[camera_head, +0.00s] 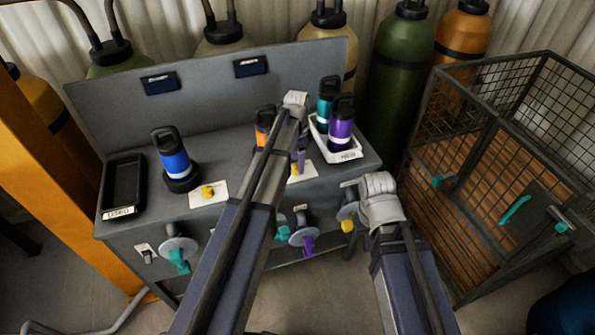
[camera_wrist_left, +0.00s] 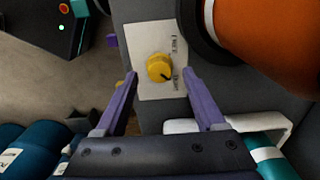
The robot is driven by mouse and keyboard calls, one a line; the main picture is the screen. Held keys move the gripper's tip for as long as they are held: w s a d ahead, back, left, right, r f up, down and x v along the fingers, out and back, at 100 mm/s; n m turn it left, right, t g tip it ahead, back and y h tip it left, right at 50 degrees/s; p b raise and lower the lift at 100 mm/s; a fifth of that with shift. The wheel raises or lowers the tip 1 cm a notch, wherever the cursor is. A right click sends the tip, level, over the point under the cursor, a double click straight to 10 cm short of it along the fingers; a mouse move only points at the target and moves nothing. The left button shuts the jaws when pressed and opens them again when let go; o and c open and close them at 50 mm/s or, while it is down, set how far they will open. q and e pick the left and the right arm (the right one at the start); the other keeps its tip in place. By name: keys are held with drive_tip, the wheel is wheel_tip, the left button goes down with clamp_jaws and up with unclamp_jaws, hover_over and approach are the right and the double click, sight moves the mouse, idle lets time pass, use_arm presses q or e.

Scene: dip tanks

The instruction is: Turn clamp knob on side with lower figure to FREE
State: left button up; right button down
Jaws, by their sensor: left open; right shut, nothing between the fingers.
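Two yellow clamp knobs sit on white plates on the grey bench: the left knob (camera_head: 207,191) by the blue bottle (camera_head: 175,158), the right knob (camera_wrist_left: 159,67) by the orange bottle (camera_head: 264,124). My left gripper (camera_wrist_left: 160,76) is open over the right plate, its purple fingers on either side of the right knob, with no clear contact seen. That plate reads FREE at its upper end; the knob's dark pointer aims to the lower right, toward the other label. My right gripper (camera_head: 351,183) is shut and empty at the bench's front right. The two small displays (camera_head: 161,82) (camera_head: 250,66) are too small to read.
A white tray (camera_head: 345,156) with teal and purple bottles stands at the bench's right. A black tray (camera_head: 123,187) lies at the left. Valve handles (camera_head: 179,255) stick out from the bench front. A wire cage (camera_head: 490,150) stands at the right.

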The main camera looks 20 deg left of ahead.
use_arm(q)
wheel_tip(320, 180, down, 2)
drive_tip(key=shift+f+b, duration=0.15)
drive_tip(key=shift+b, duration=0.5)
drive_tip(key=shift+c, duration=0.2)
clamp_jaws()
